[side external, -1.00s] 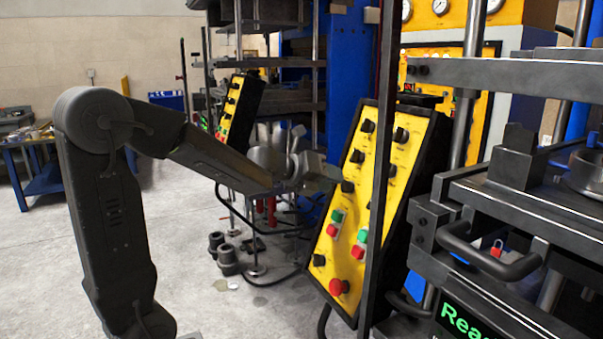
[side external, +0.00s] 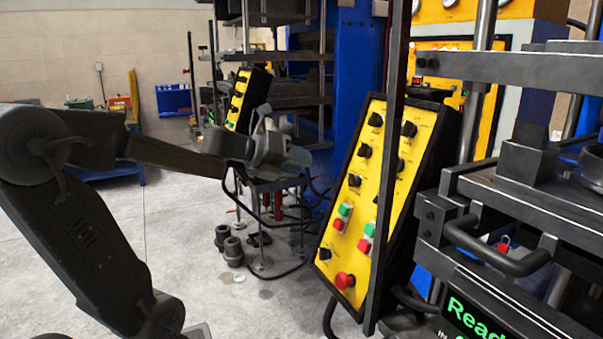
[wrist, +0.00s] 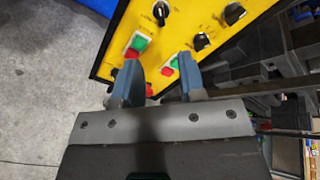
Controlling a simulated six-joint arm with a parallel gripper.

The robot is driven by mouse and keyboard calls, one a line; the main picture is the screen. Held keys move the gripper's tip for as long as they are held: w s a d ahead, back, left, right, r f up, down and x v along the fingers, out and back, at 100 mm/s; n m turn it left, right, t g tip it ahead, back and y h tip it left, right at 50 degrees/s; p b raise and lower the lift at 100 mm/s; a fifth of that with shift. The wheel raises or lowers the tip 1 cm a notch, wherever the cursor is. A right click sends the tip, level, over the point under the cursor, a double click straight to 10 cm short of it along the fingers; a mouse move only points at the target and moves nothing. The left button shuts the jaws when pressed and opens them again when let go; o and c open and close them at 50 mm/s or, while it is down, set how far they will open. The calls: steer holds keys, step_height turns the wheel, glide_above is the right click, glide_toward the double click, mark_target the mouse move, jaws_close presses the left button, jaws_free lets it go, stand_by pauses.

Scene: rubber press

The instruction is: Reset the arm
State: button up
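My arm stretches from the left of the side view, and my gripper (side external: 303,157) hangs in the air left of the yellow control panel (side external: 347,205), apart from it. In the wrist view, my gripper (wrist: 158,74) shows two blue-grey fingers spread apart with an empty gap between them. Beyond them is the same yellow panel (wrist: 185,22) with black knobs and red and green buttons. Some of the buttons are partly hidden behind the fingers.
A press (side external: 500,190) with a black handle and a green "Read…" display stands at the right. A dark upright post (side external: 388,150) crosses in front of the panel. Dark cylindrical parts (side external: 232,250) stand on the floor. Open grey floor (side external: 180,230) lies between my arm and the machines.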

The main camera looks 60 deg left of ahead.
steer(key=s+d+f+m+g+h, duration=0.25)
steer(key=d+m, duration=0.55)
steer(key=m, duration=0.4)
steer(key=s+d+f+m+g+h, duration=0.1)
steer(key=s+d+f+m+g, duration=0.15)
steer(key=d+m, duration=0.75)
steer(key=s+f+m+g+y, duration=0.1)
steer(key=s+m, duration=0.3)
steer(key=m, duration=0.7)
steer(key=s+d+f+m+g+y, duration=0.1)
steer(key=s+f+m+g+y, duration=0.1)
steer(key=m, duration=1)
steer(key=shift+s+f+y, duration=0.4)
steer(key=shift+s+y, duration=0.05)
steer(key=shift+s, duration=0.4)
steer(key=shift+d, duration=0.1)
